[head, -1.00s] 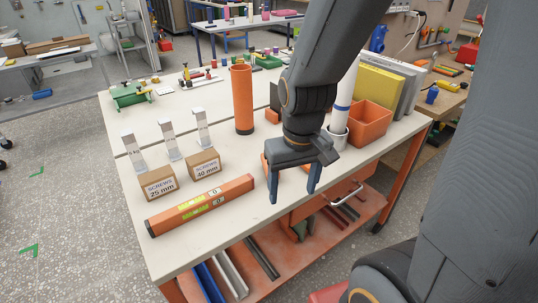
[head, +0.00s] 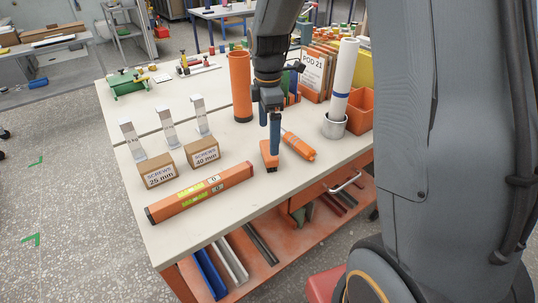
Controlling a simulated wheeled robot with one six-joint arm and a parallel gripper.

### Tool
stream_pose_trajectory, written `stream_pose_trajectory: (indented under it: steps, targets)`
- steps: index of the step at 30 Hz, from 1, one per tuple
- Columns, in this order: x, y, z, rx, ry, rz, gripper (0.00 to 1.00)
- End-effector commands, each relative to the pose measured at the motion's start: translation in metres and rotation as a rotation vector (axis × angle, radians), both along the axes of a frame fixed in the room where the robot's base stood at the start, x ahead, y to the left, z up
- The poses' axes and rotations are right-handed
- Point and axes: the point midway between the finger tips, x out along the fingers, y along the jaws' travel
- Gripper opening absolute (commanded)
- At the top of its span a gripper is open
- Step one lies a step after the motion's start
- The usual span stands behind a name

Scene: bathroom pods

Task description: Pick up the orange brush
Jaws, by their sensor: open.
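Two orange pieces lie on the bench by my gripper (head: 270,138). One is a blocky orange piece with a dark lower edge (head: 268,158), just below the fingers; it looks like the orange brush, but its upper part is hidden. The other is a short orange cylinder (head: 299,147) lying to the right of the fingers. I cannot tell whether the two join behind the fingers. My gripper points down with its blue fingers seen nearly edge-on, open. Whether the fingers touch either piece is unclear.
An orange spirit level (head: 205,193) lies along the front edge. Two screw boxes (head: 160,171) stand at left. An upright orange tube (head: 240,85) stands behind the gripper. A metal cup (head: 334,126) with a white roll and an orange bin (head: 360,110) are at right.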

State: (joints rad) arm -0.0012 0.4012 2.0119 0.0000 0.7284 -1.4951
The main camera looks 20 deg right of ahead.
Motion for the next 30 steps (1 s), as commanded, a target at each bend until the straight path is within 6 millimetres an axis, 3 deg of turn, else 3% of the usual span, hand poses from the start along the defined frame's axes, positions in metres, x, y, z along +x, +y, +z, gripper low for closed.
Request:
stream_pose_trajectory:
  steps: [18,27,30]
  targets:
    - [-0.009,0.001,-0.068,0.000,0.003,-0.003,1.00]
    - [-0.008,0.001,-0.071,0.000,0.000,-0.004,1.00]
    - [-0.008,0.001,-0.071,0.000,0.000,-0.004,0.83]
